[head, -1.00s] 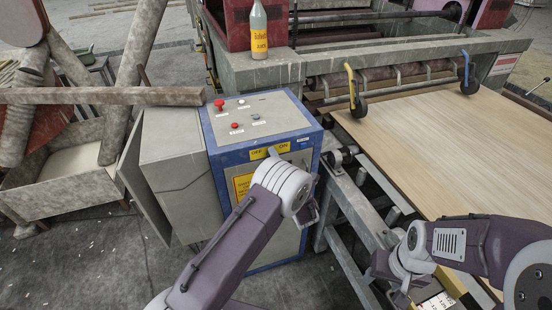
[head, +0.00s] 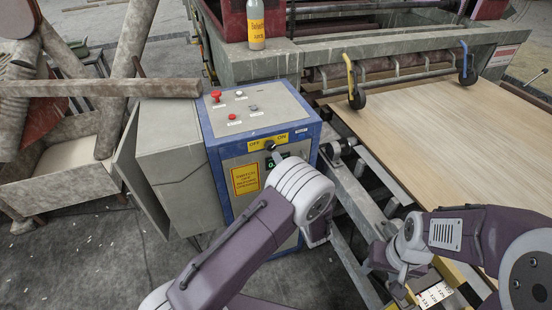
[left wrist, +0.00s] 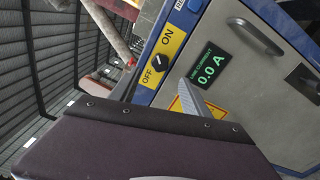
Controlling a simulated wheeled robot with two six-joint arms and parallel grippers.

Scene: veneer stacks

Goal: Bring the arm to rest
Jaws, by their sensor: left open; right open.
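My left arm reaches up in the head view, its gripper mostly hidden behind its pale wrist; one grey finger (head: 278,158) shows near the black knob (head: 270,145). In the left wrist view this gripper (left wrist: 158,88) is open and empty, its fingers spread below the knob (left wrist: 158,62). The knob sits on a yellow OFF/ON plate (left wrist: 171,41). I cannot tell if a finger touches the panel. The display (left wrist: 208,68) reads 0.0 A in green. My right gripper (head: 393,284) is open beside the machine's side rail, its fingers partly unclear.
The blue-edged control box (head: 224,195) stands close to my left arm. Its top holds a red button (head: 216,96) and other controls. A bottle (head: 256,25) stands on the machine frame. A wood sheet (head: 455,140) lies right. Dark floor (head: 100,260) is open at left.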

